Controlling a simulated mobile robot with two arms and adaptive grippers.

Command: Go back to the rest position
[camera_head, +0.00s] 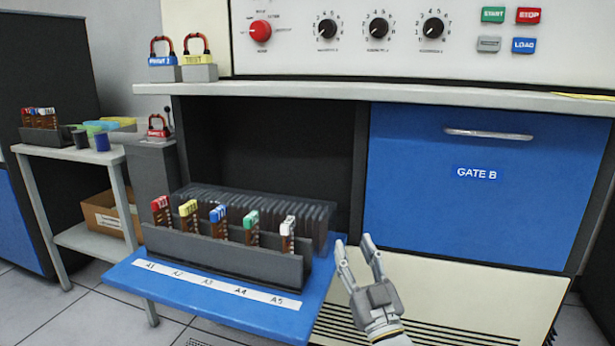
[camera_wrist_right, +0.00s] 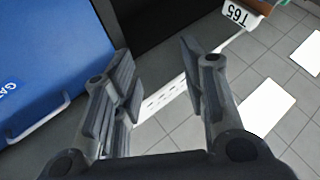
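My right gripper (camera_head: 355,243) is raised in front of the machine, to the right of the blue pull-out shelf (camera_head: 270,318) and below the blue GATE B panel (camera_head: 485,215). Its fingers are apart with nothing between them. The right wrist view also shows the open, empty gripper (camera_wrist_right: 158,70), with tiled floor beyond. My left gripper is in neither view.
A grey card rack (camera_head: 215,252) with several colour-tipped card bundles stands on the blue shelf, close left of my right gripper. A side table (camera_head: 90,155) and a cardboard box (camera_head: 105,215) are at the left. Control knobs (camera_head: 377,28) line the machine top.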

